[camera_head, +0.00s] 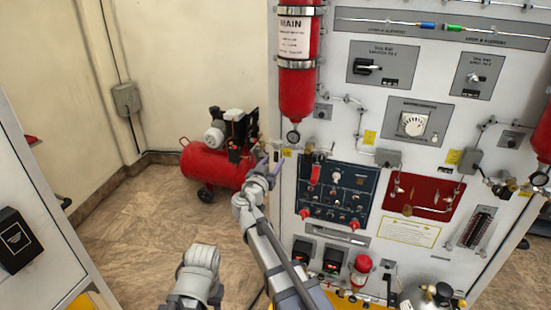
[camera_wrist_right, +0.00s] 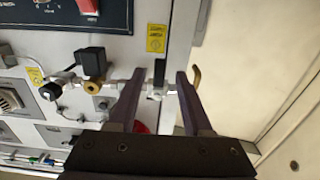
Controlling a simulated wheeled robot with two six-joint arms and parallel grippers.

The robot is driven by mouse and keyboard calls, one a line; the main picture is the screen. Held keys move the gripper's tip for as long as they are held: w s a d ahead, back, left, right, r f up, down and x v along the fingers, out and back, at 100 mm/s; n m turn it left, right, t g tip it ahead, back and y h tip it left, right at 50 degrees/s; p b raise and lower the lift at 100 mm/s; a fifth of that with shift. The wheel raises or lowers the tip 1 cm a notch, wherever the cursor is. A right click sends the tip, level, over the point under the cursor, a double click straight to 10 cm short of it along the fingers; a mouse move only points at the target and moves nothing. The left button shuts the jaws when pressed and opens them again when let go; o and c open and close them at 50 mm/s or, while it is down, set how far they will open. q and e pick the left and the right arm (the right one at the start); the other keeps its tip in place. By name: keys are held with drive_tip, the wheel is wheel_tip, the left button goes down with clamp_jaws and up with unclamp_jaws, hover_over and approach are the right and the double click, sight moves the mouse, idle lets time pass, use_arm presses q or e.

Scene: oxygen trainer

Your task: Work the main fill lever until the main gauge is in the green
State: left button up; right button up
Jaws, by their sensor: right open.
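The red MAIN cylinder (camera_head: 297,85) hangs on the grey panel in the head view. The small round main gauge (camera_head: 293,137) is under it, too small to read. My right gripper (camera_head: 274,157) is at the panel's left edge, just below and left of that gauge. In the right wrist view my right gripper (camera_wrist_right: 158,88) is open. A small valve with a dark lever (camera_wrist_right: 158,74) on a silver pipe shows between its two fingers. I cannot tell whether a finger touches it.
A yellow tag (camera_wrist_right: 156,38) and a brass fitting (camera_wrist_right: 93,87) with a black block are near the lever. A red compressor (camera_head: 205,165) stands on the floor left of the panel. A dark switch panel (camera_head: 338,195) is to the right.

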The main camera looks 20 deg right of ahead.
sight(276, 158)
drive_tip(key=shift+x, duration=1.65)
drive_tip(key=shift+d, duration=0.1)
clamp_jaws()
